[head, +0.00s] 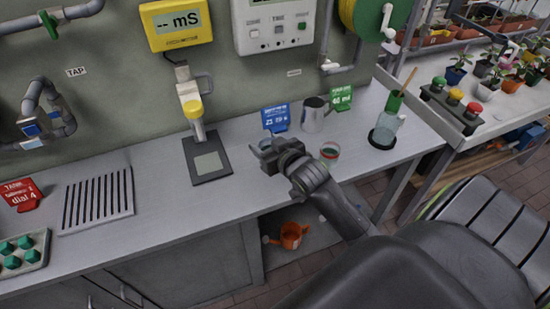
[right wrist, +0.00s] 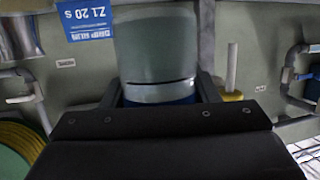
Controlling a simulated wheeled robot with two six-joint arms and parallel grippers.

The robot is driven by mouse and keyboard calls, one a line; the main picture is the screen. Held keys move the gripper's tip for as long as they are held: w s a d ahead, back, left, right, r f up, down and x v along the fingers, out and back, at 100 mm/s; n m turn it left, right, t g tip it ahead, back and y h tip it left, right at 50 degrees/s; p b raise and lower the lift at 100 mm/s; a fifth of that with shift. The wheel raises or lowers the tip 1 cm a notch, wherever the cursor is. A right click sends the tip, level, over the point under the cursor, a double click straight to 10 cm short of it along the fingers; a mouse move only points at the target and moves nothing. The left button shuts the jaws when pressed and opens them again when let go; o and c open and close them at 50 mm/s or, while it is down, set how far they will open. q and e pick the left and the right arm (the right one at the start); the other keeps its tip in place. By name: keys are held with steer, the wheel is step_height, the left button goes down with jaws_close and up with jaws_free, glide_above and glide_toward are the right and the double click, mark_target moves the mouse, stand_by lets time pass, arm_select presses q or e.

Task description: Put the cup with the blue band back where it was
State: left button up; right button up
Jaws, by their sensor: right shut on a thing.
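The cup with the blue band (right wrist: 156,48) is clear grey-green glass in the right wrist view. A pale line and its blue band show low on it, between the fingers. In the head view it is mostly hidden by my right gripper (head: 263,149), which is shut on it over the bench, just in front of the blue sign (head: 276,118). I cannot tell whether the cup touches the bench. A second clear cup (head: 330,153) stands on the bench to the right of the gripper. My left gripper is not in view.
A metal jug (head: 314,114) and a green sign (head: 341,97) stand behind. A bottle on a black base (head: 383,138) stands at right. A grey plate under the yellow probe (head: 207,160) lies to the left, then a slotted rack (head: 97,198). Bench between rack and plate is clear.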

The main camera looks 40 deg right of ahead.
step_height(320, 180, down, 3)
steer(key=shift+s+f, duration=0.1)
steer(key=shift+f, duration=0.65)
steer(key=shift+f+p, duration=0.3)
steer(key=shift+f, duration=1.8)
steer(key=o, duration=1)
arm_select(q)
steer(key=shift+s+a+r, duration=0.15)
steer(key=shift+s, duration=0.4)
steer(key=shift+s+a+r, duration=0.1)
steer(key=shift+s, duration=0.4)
arm_select(e)
steer(key=shift+o, duration=0.2)
